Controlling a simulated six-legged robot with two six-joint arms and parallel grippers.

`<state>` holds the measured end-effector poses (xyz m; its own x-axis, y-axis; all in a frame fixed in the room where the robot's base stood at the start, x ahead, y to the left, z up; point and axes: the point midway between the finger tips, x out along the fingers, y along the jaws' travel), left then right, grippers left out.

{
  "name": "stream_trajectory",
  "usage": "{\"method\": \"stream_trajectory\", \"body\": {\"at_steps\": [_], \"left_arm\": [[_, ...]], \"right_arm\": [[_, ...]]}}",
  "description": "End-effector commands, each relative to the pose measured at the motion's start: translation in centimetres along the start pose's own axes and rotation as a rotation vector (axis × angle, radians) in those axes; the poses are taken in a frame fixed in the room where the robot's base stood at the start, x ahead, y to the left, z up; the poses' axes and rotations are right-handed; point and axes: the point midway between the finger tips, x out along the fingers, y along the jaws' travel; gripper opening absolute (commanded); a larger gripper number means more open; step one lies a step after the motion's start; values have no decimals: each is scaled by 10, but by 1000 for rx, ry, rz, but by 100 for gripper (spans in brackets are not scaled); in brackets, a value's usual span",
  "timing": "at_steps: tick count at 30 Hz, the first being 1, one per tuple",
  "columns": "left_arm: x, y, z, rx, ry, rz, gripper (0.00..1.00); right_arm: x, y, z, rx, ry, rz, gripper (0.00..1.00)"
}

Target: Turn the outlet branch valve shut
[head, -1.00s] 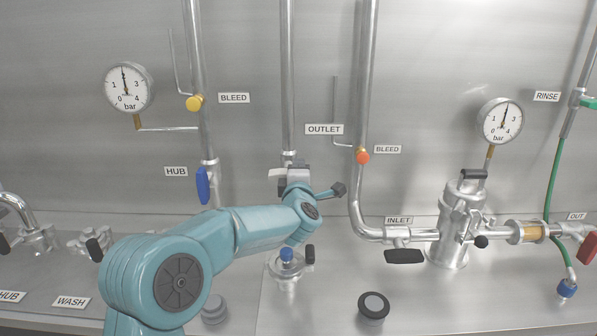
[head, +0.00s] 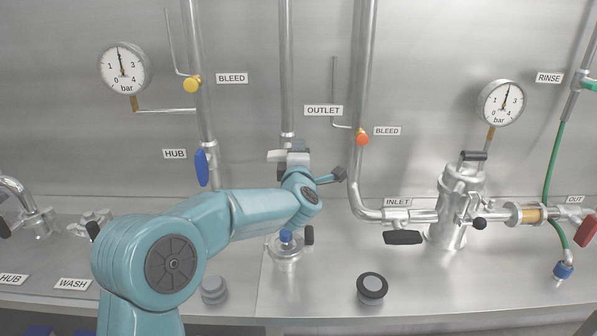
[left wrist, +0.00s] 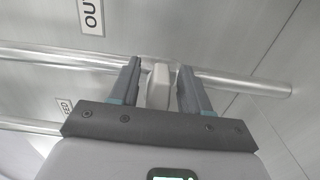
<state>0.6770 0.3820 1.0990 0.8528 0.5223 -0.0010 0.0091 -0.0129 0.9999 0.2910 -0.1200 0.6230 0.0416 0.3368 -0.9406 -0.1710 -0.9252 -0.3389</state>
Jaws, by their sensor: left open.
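The outlet pipe (head: 287,75) comes down the back wall beside the OUTLET label (head: 323,110). My left gripper (head: 291,152) is at the lower part of this pipe. A pale valve handle (head: 274,156) shows just left of the gripper. In the left wrist view, my left gripper (left wrist: 158,82) is open, one finger on each side of the pale handle (left wrist: 158,86), with the pipe (left wrist: 235,84) behind. Narrow gaps show between fingers and handle. The valve body is mostly hidden behind the gripper and wrist. My right gripper is not in view.
A blue-handled HUB valve (head: 202,167) stands left, and a yellow bleed knob (head: 192,84) above it. An orange bleed knob (head: 362,139) is close on the right. A blue-capped fitting (head: 286,241) is below my wrist. A black INLET handle (head: 403,237) is right.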

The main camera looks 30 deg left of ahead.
Motion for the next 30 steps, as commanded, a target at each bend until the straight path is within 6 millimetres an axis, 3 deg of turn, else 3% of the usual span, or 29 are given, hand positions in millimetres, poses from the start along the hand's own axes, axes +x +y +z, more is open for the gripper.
{"method": "stream_trajectory", "body": {"at_steps": [15,21,30], "left_arm": [[-126,-1,1,1,-5,1,47],[-149,-1,1,1,-4,-1,47],[-153,-1,0,2,-2,-1,47]], "right_arm": [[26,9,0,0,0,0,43],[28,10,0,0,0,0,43],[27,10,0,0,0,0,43]]}}
